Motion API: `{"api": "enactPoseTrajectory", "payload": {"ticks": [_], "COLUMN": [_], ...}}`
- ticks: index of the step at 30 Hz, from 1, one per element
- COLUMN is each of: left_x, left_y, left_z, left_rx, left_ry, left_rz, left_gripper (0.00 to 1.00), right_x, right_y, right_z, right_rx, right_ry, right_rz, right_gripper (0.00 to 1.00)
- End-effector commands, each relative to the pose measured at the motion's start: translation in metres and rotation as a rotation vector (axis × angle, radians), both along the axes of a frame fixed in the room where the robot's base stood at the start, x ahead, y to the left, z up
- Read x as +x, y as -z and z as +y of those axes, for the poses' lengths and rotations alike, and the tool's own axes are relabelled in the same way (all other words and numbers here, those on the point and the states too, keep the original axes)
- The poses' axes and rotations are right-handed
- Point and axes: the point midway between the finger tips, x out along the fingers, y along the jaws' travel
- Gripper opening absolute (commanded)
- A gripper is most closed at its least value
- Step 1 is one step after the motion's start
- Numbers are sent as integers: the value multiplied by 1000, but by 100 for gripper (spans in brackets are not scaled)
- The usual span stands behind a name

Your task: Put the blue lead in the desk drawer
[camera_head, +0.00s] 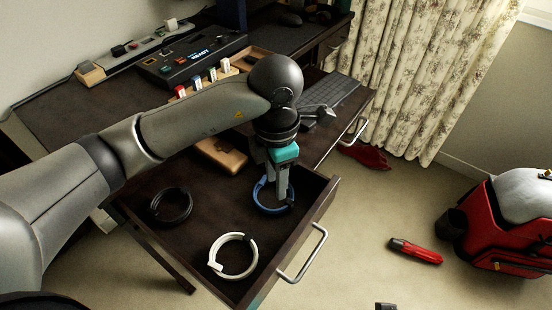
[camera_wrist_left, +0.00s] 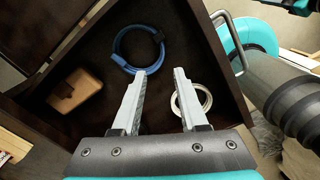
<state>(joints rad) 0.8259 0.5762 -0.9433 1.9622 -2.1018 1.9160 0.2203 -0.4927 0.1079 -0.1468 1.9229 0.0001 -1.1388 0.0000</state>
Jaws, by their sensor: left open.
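The blue lead (camera_head: 263,208) is a coiled ring lying on the floor of the open desk drawer (camera_head: 200,212). My left gripper (camera_head: 279,200) points down into the drawer over the blue lead and hides part of it. In the left wrist view the blue lead (camera_wrist_left: 118,48) lies just beyond the fingertips (camera_wrist_left: 162,71). The fingers are apart with nothing between them. Whether a fingertip touches the lead cannot be told. My right gripper is not in view.
The drawer also holds a black coil (camera_head: 154,207), a white coil (camera_head: 213,262) and a tan block (camera_head: 222,158). The desktop above carries a keyboard (camera_head: 331,89) and a black console (camera_head: 190,58). A red tool (camera_head: 416,251) and red vacuum (camera_head: 497,228) are on the floor.

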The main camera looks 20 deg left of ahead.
Motion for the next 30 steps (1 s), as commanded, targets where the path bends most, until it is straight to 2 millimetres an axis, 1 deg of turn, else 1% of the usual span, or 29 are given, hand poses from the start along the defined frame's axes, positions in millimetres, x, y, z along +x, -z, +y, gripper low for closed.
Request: {"api": "enactPoseTrajectory", "payload": {"ticks": [1,3,9,14,30], "left_x": [0,0,0,0,0], "left_y": [-10,-19,-34,-37,-37], "left_z": [0,0,0,0,0], "left_rx": [1,0,1,2,1], "left_ry": [0,0,0,0,0], "left_rz": [-2,-1,1,1,1], "left_gripper": [43,43,43,43,43], "right_x": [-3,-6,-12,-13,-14], "right_y": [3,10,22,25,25], "right_z": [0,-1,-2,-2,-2], "right_rx": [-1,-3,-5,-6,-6], "right_ry": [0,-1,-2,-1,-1], "right_rz": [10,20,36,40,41], "right_gripper": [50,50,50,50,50]}}
